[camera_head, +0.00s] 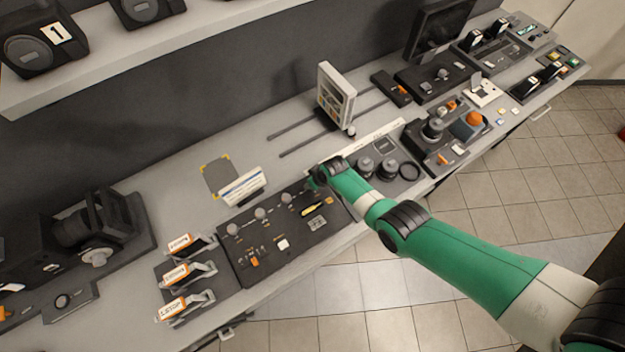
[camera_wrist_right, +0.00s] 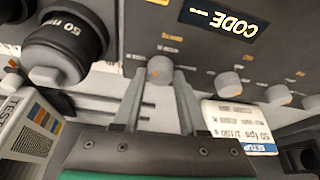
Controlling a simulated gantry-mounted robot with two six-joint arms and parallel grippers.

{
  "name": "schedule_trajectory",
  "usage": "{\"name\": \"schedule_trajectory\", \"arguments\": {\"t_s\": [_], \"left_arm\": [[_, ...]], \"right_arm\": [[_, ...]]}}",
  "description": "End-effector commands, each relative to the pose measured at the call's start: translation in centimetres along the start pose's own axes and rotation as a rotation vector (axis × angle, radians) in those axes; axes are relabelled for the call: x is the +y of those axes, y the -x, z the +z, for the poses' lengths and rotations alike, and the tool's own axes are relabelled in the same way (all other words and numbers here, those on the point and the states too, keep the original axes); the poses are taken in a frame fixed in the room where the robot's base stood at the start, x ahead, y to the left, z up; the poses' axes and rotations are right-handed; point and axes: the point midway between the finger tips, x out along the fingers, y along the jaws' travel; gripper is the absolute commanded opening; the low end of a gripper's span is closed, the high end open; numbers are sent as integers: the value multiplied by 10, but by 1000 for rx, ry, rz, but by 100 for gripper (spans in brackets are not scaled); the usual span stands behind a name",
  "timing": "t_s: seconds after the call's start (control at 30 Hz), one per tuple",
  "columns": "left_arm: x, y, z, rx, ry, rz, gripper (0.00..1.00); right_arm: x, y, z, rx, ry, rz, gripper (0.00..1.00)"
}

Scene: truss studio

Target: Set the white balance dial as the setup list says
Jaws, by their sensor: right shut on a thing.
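A dark control panel (camera_head: 268,238) lies on the bench with a row of grey dials. My right gripper (camera_head: 316,182) is over the dial at the panel's right end and hides it in the head view. In the right wrist view my right gripper (camera_wrist_right: 160,82) is shut on that grey dial (camera_wrist_right: 160,68), with a finger on each side. Small orange lettering lies by this dial, too blurred to read fully. The white setup card (camera_head: 241,186) stands behind the panel; in the right wrist view the card (camera_wrist_right: 238,125) shows "50 fps 1/100 s". My left gripper is not in view.
Another panel dial (camera_wrist_right: 228,84) is close beside the held one. A display (camera_wrist_right: 220,20) reads "CODE". A lens (camera_wrist_right: 62,48) and a colour chart (camera_head: 336,97) stand near the gripper.

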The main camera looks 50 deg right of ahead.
Motion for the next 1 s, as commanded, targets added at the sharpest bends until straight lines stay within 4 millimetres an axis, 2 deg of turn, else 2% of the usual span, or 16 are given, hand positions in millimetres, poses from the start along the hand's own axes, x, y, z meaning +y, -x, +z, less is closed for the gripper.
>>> {"name": "schedule_trajectory", "arguments": {"t_s": [0.6, 1.0], "left_arm": [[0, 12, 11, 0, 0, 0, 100], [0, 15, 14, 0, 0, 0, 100]], "right_arm": [[-4, -2, 0, -2, -509, 212, 0], [-4, -2, 0, -3, -683, 282, 0]]}}
